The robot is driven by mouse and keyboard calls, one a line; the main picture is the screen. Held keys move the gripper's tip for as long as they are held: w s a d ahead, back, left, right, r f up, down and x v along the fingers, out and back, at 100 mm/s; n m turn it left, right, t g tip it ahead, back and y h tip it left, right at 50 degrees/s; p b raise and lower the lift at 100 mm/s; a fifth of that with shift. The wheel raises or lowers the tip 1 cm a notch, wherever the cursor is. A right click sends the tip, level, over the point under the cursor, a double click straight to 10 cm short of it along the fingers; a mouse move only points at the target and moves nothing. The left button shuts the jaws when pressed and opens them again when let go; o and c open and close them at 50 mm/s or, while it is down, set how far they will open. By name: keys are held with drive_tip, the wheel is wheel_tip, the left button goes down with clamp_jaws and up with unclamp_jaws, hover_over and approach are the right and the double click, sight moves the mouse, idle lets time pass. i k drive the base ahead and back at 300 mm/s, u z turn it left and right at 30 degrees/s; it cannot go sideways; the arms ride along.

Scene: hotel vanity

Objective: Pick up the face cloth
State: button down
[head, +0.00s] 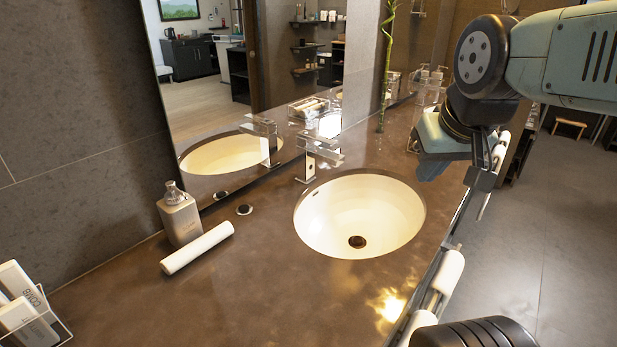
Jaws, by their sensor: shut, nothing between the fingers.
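A white rolled cloth (197,248), which looks like the face cloth, lies on the brown counter (260,290) left of the sink, just in front of a soap bottle. My gripper (483,205) hangs at the right, near the counter's front edge and beyond the sink, pointing down. It is shut and empty, well apart from the rolled cloth. My wrist and arm hide part of the counter's far right end.
The round sink (360,215) and its faucet (318,158) lie between my gripper and the cloth. The grey soap bottle (179,214) stands close behind the cloth. A rack of boxes (28,305) is at lower left. White rolls (448,271) line the front edge. A mirror (215,90) stands behind.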

sight(171, 265)
drive_tip(key=k, duration=1.65)
drive_tip(key=z, duration=0.45)
drive_tip(key=i, duration=1.75)
drive_tip(key=u, duration=2.35)
